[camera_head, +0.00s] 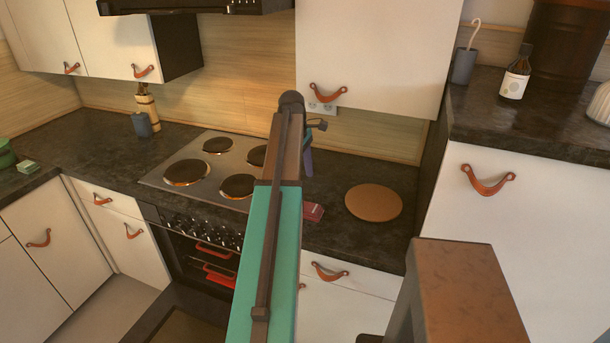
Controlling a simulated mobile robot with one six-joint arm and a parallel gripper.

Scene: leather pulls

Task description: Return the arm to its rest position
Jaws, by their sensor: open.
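My arm rises from the bottom middle of the head view, with a teal link and a brown link ending in a dark joint above the counter. My gripper (317,124) shows only as a small dark part just right of that joint. The arm hides most of it. It is open, and I see nothing held in it. It appears in front of the wooden backsplash, below the upper cabinet (375,45).
The dark counter (345,240) carries a stove top (205,165), a round brown board (373,202) and a small red item (313,212). The oven (205,265) below seems open. A raised counter at right holds a bottle (515,75) and a dark cup (463,66).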

